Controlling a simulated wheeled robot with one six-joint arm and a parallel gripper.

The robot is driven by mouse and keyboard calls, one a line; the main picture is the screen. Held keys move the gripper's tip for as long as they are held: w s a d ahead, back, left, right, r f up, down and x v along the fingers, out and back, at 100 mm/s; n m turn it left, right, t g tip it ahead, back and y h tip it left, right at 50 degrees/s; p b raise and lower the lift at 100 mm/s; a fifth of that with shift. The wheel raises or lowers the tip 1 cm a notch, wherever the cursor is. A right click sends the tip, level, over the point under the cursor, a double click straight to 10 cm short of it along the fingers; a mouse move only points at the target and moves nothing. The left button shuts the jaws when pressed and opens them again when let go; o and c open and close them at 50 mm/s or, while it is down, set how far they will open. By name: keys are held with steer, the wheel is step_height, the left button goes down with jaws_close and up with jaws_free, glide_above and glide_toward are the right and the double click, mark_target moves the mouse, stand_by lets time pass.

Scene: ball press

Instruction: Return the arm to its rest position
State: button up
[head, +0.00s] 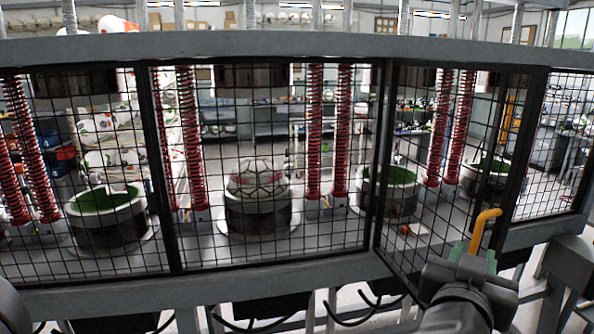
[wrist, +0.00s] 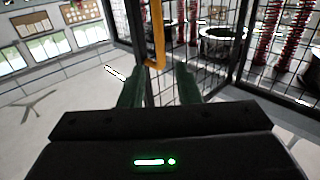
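My gripper (head: 473,252) is at the lower right of the head view, in front of the mesh cage. Its two green fingers stand apart, and in the wrist view my gripper (wrist: 160,68) shows a clear gap between them. A yellow bent handle (head: 484,229) rises just beyond the fingers. In the wrist view the handle (wrist: 157,35) hangs down near the gap, and the fingers do not appear closed on it. Whether they touch it I cannot tell. My arm reaches up from the bottom edge of the head view.
A mesh panel (head: 440,180) stands angled out from the cage front beside my gripper. Behind the mesh, a patterned ball (head: 258,182) sits in a round mould, with green-lined moulds (head: 107,205) and red springs around it. Open floor (wrist: 60,115) lies left in the wrist view.

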mark_target(478, 235)
steer(key=shift+p+v, duration=1.7)
steer(key=shift+v, duration=0.75)
steer(key=b+x, duration=0.7)
steer(key=x, duration=0.6)
steer(key=shift+w+d+f, duration=0.1)
steer(key=shift+w+f, duration=0.05)
steer(key=shift+w, duration=0.15)
steer(key=shift+w+d, duration=0.1)
steer(key=shift+d, duration=0.1)
